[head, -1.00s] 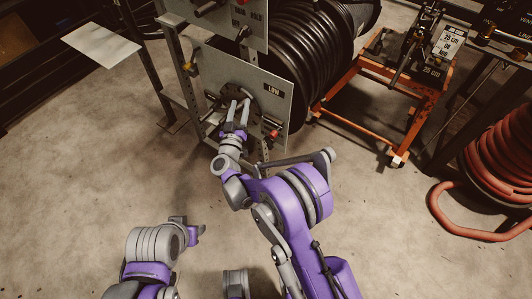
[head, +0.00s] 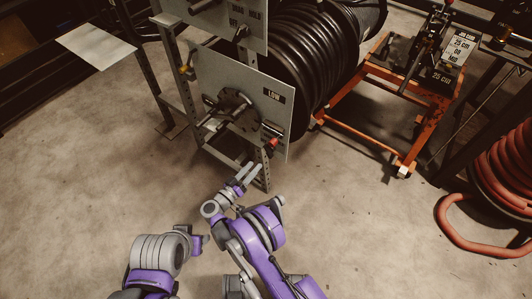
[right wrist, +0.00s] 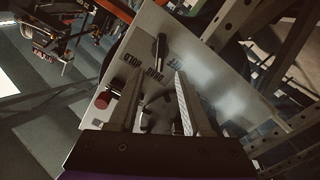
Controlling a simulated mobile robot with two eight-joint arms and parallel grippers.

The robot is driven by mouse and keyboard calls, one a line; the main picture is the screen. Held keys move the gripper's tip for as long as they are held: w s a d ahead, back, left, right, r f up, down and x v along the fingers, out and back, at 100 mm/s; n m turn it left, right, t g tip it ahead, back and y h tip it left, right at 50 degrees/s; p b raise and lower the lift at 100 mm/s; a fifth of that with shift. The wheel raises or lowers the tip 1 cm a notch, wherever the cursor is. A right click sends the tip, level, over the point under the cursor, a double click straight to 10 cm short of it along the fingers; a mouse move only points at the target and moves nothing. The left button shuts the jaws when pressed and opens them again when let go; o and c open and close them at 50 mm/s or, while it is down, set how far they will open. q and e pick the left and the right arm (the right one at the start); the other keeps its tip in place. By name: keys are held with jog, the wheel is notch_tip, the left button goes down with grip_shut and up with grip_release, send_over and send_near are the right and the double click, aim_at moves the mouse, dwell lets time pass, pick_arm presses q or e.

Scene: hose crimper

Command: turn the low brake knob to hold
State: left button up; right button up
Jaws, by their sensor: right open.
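The low panel (head: 220,73), a grey plate marked LOW, stands in front of the black hose reel. A round dark hub with a bar handle (head: 212,122) is on its face, and a red-tipped part (head: 271,144) is near its lower right corner. My right gripper (head: 252,169) is open and empty, below that corner and apart from it. In the right wrist view a panel carries upside-down DRAG and HOLD lettering, with a dark stubby knob (right wrist: 160,50) beside it and a red knob (right wrist: 102,100) left of the fingers. My left gripper (head: 199,243) is low in the head view; its jaws are unclear.
An upper panel (head: 232,14) with its own DRAG HOLD marking is above the low one. Steel frame posts (head: 181,85) stand at left. An orange stand (head: 425,125) and a red hose coil (head: 505,175) are at right. The floor in front is clear.

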aim_at(269, 150)
jog(key=x, duration=0.8)
jog(key=shift+w+d, duration=0.2)
jog(key=shift+w, duration=0.05)
grip_shut()
